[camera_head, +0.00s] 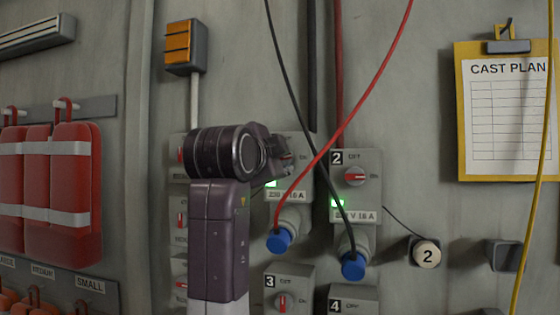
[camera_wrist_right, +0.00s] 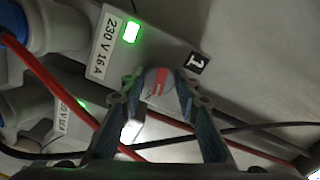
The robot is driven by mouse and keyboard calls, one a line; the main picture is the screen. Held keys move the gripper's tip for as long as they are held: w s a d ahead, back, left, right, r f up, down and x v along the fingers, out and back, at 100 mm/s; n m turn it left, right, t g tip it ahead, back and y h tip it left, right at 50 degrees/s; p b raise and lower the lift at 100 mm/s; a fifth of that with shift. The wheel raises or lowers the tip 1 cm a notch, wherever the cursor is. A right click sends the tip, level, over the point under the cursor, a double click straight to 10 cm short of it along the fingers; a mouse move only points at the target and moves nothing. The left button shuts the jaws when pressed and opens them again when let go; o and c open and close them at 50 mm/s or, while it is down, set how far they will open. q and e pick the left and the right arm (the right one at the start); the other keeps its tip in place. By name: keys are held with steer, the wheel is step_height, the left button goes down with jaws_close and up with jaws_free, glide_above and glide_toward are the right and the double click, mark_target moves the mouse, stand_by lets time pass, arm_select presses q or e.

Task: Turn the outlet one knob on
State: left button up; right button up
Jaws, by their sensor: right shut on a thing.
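Outlet one (camera_head: 296,180) is a grey wall box, partly hidden behind my right arm in the head view. Its number plate "1" (camera_wrist_right: 197,62) and its lit green lamp (camera_wrist_right: 131,32) show in the right wrist view. The outlet one knob (camera_wrist_right: 158,82) is round with a red stripe. The stripe lies roughly along the line of the "230 V 16 A" label text. My right gripper (camera_head: 284,158) is shut on this knob, one finger on each side. Its fingers also show in the wrist view. My left gripper is not in view.
Outlet two (camera_head: 368,165), with a lit green lamp and sideways knob, stands just right. Blue plugs (camera_head: 279,240) with red and black cables hang below and cross in front of the boxes. Outlets three (camera_head: 300,278) and four (camera_head: 366,296) sit lower.

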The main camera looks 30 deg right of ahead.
steer(key=shift+m, duration=1.2)
steer(key=shift+r, duration=0.1)
steer(key=o, duration=1.2)
steer(key=shift+c, duration=0.2)
steer(key=v, duration=1.2)
